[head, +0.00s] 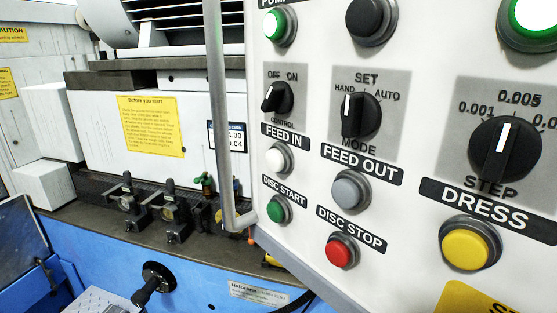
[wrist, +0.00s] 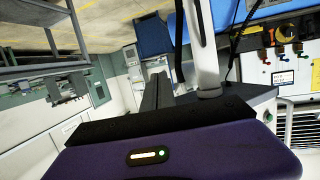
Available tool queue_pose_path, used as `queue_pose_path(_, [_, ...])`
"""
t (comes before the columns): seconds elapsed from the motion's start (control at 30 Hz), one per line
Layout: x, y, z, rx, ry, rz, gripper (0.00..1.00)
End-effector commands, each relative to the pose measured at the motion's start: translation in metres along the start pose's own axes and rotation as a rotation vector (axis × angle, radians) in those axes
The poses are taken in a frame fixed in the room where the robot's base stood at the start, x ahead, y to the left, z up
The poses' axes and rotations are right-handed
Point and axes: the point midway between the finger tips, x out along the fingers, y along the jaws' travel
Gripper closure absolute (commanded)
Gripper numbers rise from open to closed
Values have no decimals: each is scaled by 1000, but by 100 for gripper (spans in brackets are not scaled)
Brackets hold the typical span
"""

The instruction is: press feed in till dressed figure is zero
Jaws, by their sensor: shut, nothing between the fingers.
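In the head view the white FEED IN button (head: 278,158) sits below its label on the control panel (head: 300,55). The grey FEED OUT button (head: 350,189) is to its right. A small display (head: 236,136) is partly hidden by the grey handle bar; I read parts of two lines ending "4.00" and "0.04", and cannot tell which is the dressed figure. My gripper (wrist: 157,77) shows in the wrist view as shut dark fingers before a purple and black housing. Nothing is in it. It is not in the head view, and no button shows near its tips.
The handle bar (head: 218,110) stands along the panel's left edge. The yellow DRESS button (head: 469,245), red DISC STOP (head: 341,251) and green DISC START (head: 279,208) lie below. The mode knob (head: 360,115) points to HAND. The step knob (head: 505,148) points toward 0.005.

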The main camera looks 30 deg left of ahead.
Motion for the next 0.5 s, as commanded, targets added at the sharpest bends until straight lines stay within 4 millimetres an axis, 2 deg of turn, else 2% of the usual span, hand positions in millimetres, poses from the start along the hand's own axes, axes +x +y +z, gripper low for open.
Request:
queue_pose_path(0.17, [45,-20,-5,-10,45,-104,100])
queue_pose_path(0.27, [79,-41,-13,-13,73,-177,100])
queue_pose_path(0.5, [151,-108,-51,13,143,-318,100])
